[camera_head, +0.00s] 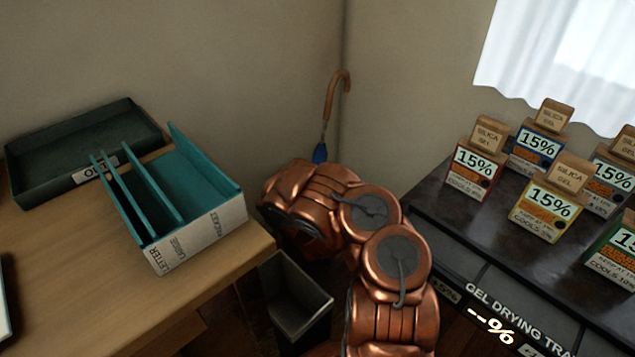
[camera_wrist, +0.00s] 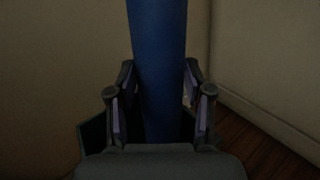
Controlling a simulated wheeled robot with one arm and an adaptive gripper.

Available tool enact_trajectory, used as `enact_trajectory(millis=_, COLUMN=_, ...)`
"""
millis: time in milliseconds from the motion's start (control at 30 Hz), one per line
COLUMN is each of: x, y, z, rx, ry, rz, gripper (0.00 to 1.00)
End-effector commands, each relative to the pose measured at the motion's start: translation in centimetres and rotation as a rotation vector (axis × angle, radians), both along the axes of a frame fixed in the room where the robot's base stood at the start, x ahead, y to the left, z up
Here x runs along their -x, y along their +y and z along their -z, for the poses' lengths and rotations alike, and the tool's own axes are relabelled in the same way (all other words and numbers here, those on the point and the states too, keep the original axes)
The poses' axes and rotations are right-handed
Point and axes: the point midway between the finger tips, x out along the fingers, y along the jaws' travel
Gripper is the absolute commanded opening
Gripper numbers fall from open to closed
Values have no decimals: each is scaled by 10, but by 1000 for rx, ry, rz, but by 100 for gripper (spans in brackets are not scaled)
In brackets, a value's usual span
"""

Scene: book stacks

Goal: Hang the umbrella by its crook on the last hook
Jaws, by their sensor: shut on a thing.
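The umbrella has a brown crook handle (camera_head: 335,93) that stands up above my arm in the head view, close to the room corner. A small part of its blue canopy (camera_head: 320,153) shows just below the handle. In the wrist view the blue canopy (camera_wrist: 158,70) runs upright between the fingers of my gripper (camera_wrist: 158,100), which is shut around it. My copper arm hides the gripper and the lower umbrella in the head view. No hook shows in either view.
A wooden desk (camera_head: 60,290) at left holds a dark tray (camera_head: 90,150) and a teal letter sorter (camera_head: 190,225). A bin (camera_head: 297,295) stands below, beside my arm. At right, a dark counter (camera_head: 425,205) carries several silica gel boxes (camera_head: 550,208). A white curtain (camera_head: 560,50) hangs behind.

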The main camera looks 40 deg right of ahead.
Motion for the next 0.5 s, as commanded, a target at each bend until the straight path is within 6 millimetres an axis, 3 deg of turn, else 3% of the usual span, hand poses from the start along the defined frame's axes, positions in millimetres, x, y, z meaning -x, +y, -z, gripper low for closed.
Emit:
enact_trajectory(millis=267, x=0, y=0, z=3, rx=0, ry=-2, rz=-1, gripper=0)
enact_trajectory(millis=300, x=0, y=0, z=3, rx=0, ry=-1, rz=-1, gripper=52)
enact_trajectory(millis=500, x=0, y=0, z=2, rx=0, ry=-1, rz=-1, gripper=73)
